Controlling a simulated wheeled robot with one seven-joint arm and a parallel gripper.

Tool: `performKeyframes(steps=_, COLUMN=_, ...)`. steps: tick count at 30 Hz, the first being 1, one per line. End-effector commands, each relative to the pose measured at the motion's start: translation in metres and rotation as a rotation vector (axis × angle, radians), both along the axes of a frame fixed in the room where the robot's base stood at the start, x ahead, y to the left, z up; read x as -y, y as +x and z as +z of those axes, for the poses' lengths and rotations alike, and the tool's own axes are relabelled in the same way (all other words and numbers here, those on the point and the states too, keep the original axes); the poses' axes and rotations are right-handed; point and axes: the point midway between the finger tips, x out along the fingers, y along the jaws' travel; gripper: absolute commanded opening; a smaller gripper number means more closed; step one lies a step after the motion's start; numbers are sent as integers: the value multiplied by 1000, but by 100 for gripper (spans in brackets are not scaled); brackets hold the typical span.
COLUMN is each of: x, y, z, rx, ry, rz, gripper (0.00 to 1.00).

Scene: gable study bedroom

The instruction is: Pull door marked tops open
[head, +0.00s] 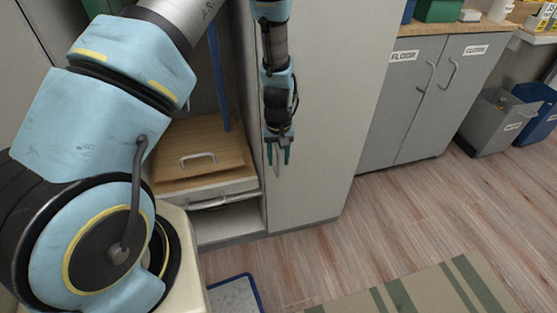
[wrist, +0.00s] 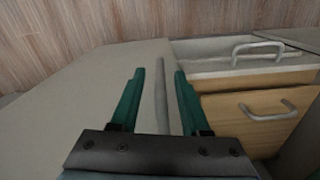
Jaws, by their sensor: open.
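A tall pale grey door panel (head: 318,110) stands right of an open cabinet section in the head view. Its lower edge lines up with the cabinet base, so it looks shut. No "tops" label can be read on it. A straight bar handle (wrist: 161,95) runs up the panel near its left edge; its lower end (head: 277,171) shows in the head view. My gripper (head: 279,154) is open at this handle. In the wrist view the bar lies between the two green fingers (wrist: 158,88), with gaps on both sides. Contact cannot be seen.
Left of the panel are a wooden drawer (head: 198,161) with a handle and a blue pole (head: 218,80). A striped rug (head: 430,293) and blue-edged mat (head: 234,297) lie on the otherwise clear floor.

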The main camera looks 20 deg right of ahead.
Motion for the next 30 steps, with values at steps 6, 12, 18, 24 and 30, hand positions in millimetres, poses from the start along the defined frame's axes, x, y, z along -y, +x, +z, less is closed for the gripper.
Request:
performKeyframes(steps=6, x=0, y=0, z=-15, rx=1, ry=-1, rz=1, gripper=46)
performKeyframes(steps=12, x=0, y=0, z=-16, rx=1, ry=-1, rz=1, gripper=46)
performKeyframes(steps=18, x=0, y=0, z=-16, rx=1, ry=-1, rz=1, gripper=32)
performKeyframes(steps=24, x=0, y=0, z=-16, rx=1, ry=-1, rz=1, gripper=10)
performKeyframes(steps=30, x=0, y=0, z=-16, rx=2, ry=-2, rz=0, gripper=0)
